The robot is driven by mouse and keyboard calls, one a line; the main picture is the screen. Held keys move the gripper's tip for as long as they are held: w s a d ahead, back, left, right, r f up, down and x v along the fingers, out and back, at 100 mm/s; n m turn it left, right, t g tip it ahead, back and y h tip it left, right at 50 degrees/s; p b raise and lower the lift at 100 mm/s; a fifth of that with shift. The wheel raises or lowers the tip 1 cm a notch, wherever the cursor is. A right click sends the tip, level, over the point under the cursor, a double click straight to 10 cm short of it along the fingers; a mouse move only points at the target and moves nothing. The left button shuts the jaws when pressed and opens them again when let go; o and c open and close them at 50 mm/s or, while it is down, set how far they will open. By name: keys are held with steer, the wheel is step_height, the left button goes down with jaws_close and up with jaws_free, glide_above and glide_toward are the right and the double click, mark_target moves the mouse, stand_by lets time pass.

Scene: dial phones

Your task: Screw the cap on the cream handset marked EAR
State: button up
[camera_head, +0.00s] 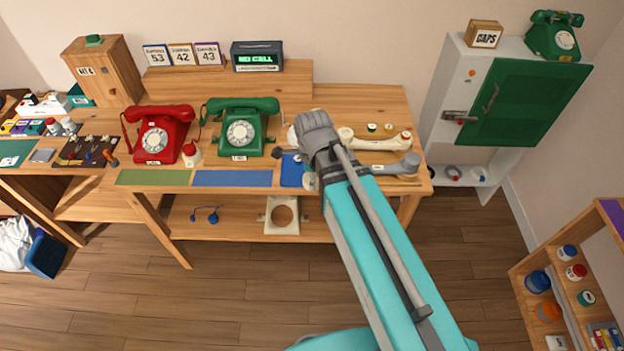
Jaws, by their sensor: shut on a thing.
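A cream handset (376,143) lies across the back right of the workbench, its two rounded ends facing up. I cannot read any EAR mark on it from here. Several small round caps lie just behind it, among them a dark green one (388,127). My teal and grey arm reaches over the bench from the lower right, its grey joint left of the cream handset.
A grey handset (395,168) lies in front of the cream one. A green dial phone (240,128) and a red dial phone (160,134) stand to the left. Blue mat (232,178) and green mat (153,177) line the front edge. A white cabinet (438,115) stands at the right.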

steer(key=w+d+m, duration=0.1)
steer(key=w+d, duration=0.5)
steer(key=w, duration=0.2)
steer(key=r+m+p, duration=0.1)
steer(key=m, duration=0.4)
glide_above(407, 134)
steer(key=shift+r, duration=0.15)
steer(key=shift+f+b, duration=2.7)
steer(key=shift+f, duration=0.1)
steer(key=shift+f+b, duration=0.65)
steer(key=shift+f, duration=0.05)
steer(key=o, duration=0.7)
